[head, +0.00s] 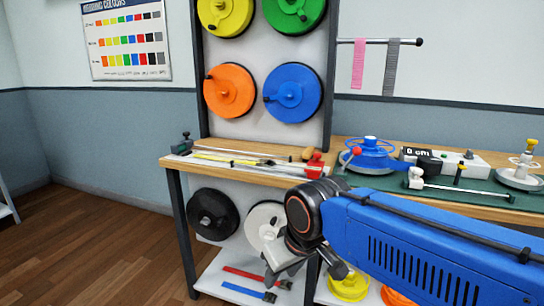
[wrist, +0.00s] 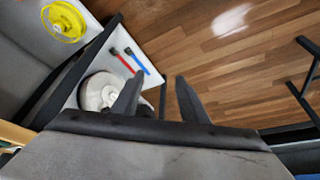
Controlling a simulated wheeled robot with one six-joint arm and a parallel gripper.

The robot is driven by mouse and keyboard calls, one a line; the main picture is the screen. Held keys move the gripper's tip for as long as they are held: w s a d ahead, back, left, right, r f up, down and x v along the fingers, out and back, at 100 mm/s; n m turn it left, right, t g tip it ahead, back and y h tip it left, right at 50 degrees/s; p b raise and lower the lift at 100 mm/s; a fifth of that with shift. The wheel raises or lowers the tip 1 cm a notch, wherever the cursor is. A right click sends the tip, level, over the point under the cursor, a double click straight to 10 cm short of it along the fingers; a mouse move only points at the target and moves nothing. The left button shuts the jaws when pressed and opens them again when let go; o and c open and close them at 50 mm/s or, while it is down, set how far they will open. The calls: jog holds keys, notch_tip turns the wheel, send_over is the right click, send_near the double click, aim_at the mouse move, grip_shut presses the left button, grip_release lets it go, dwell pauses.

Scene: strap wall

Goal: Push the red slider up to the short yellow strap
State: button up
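The red slider (head: 315,167) sits at the right end of a pale rail (head: 250,169) on the wooden bench. A yellow strap (head: 225,158) lies along the rail's left and middle part, left of the slider and apart from it. A dark end piece (head: 184,145) stands at the rail's left end. My gripper (head: 285,275) hangs in front of the bench, below the slider and not touching it. In the wrist view my gripper's two fingers (wrist: 158,100) are spread with nothing between them. The slider and yellow strap do not show there.
Orange (head: 230,90) and blue (head: 292,92) reels hang above the bench. A white reel (head: 262,222) and red and blue straps (head: 255,283) are below it. A blue reel stand (head: 368,155) is on the bench at right. Open floor (head: 90,250) lies left.

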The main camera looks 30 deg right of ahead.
jog(key=w+d+r+g, duration=0.1)
jog(key=w+d+r, duration=0.3)
jog(key=w+r, duration=0.6)
notch_tip(320, 180, up, 24)
jog(key=m+g, duration=0.1)
jog(key=g, duration=0.3)
send_over(317, 154)
notch_tip(317, 154, down, 18)
jog(key=shift+w+d+r, duration=0.1)
jog(key=shift+d+r, duration=0.05)
jog(key=shift+r, duration=0.1)
grip_shut()
